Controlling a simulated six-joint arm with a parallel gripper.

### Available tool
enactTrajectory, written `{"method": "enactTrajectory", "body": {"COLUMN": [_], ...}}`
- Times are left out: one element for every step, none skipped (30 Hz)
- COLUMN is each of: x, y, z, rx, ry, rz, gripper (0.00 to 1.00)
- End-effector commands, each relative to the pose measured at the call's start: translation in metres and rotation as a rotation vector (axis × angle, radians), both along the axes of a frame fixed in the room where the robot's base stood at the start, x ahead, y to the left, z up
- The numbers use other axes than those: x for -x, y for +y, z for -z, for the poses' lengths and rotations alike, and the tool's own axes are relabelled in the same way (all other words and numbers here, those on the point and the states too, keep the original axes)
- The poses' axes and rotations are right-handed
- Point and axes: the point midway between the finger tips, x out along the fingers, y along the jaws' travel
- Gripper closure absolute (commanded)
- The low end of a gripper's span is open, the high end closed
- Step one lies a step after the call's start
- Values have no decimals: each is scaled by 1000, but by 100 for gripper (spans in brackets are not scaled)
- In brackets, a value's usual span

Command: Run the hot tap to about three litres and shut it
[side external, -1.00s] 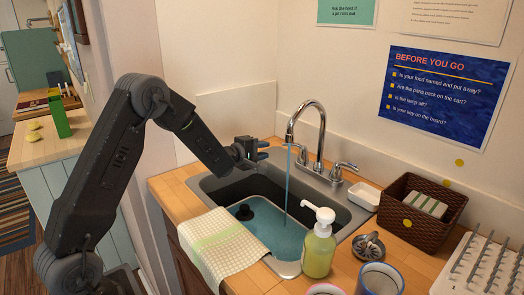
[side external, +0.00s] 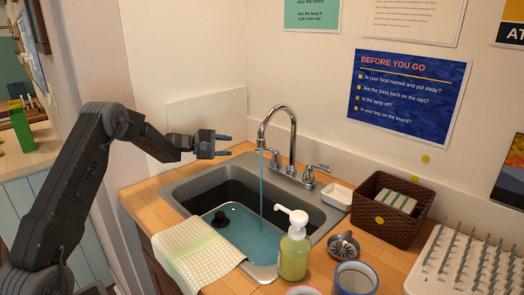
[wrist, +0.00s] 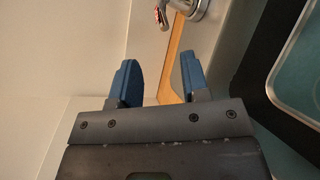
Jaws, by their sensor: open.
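Blue water (side external: 262,185) runs from the chrome tap's spout (side external: 262,147) into a pale-rimmed tub in the sink (side external: 175,195). Blue water (side external: 255,238) covers the tub's floor; I cannot read its volume. My gripper (side external: 224,145) is open and empty, left of the spout and above the sink's back edge. In the wrist view, its two blue fingers (wrist: 158,82) are apart. A chrome lever with a red mark (wrist: 162,16) lies beyond the fingertips, not touching them. The right-hand lever (side external: 311,174) stands at the tap's right.
A checked cloth (side external: 200,252) hangs over the sink's front left edge. A soap bottle (side external: 294,250), a strainer (side external: 343,246) and mugs (side external: 355,278) stand at the front right. A white dish (side external: 339,196), brown basket (side external: 385,205) and spiked rack (side external: 465,265) are farther right.

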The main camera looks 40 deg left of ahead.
Motion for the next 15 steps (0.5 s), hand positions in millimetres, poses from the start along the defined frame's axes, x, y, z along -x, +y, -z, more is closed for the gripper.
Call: {"method": "enactTrajectory", "body": {"x": [1,1,-1,-3,-5,-9,-12,-17,-22,-28,-33,-40,-46,-51,-58], "y": [2,2,1,0,-2,-4,-7,-9,-13,-15,-19,-23,-26,-29,-32], "z": [2,3,3,4,5,6,6,8,9,10,12,14,15,17,18], "rx": [7,11,12,12,12,12,12,13,14,12,12,11,11,12,12], "ry": [12,18,22,23,24,24,23,23,24,23,24,22,22,23,22], "rz": [8,12,16,18,18,18,18,18,18,19,19,19,19,19,17], "gripper": [58,58,58,58,58,58,58,58,58,58,58,58,58,58,58]}}
